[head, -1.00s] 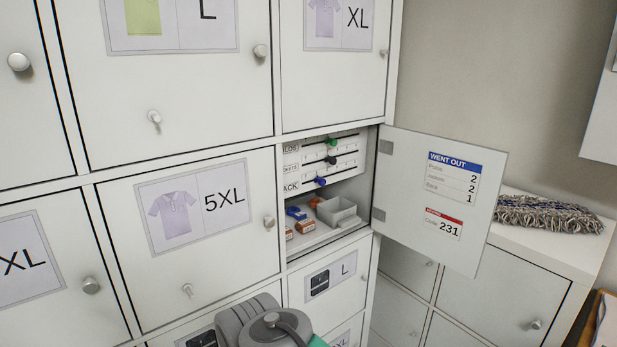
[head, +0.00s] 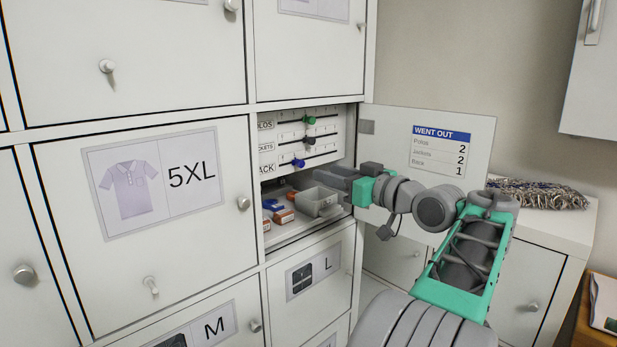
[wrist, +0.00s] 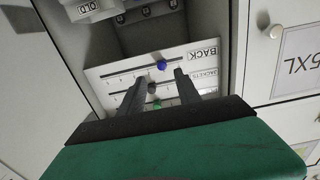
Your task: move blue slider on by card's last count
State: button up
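The blue slider (head: 298,163) sits on the lowest rail, labelled "BACK", of a white panel (head: 285,148) inside the open locker. It also shows in the wrist view (wrist: 161,65). The card (head: 438,152) on the open door reads "WENT OUT": Polos 2, Jackets 2, and a last row, apparently "Back", 1. My gripper (head: 328,175) is at the locker opening, right of and slightly below the blue slider. In the wrist view my gripper (wrist: 160,77) is open and empty, its fingertips to either side of the blue slider in the picture; whether they touch the panel is unclear.
A green slider (head: 310,120) and a dark slider (head: 310,141) sit on the rails above. A grey bin (head: 314,201) and small orange and blue items (head: 273,204) stand on the locker floor below. The open door (head: 478,140) borders the right side.

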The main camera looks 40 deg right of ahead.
aim_at(302, 164)
jog(key=w, duration=0.2)
jog(key=w+p, duration=0.1)
jog(key=w, duration=0.3)
jog(key=shift+w+a+r+p, duration=0.25)
jog(key=shift+w+r+p, duration=0.05)
jog(key=shift+w, duration=0.05)
jog(key=shift+w+f, duration=0.1)
jog(key=shift+w, duration=0.4)
grip_shut()
dwell(0.6)
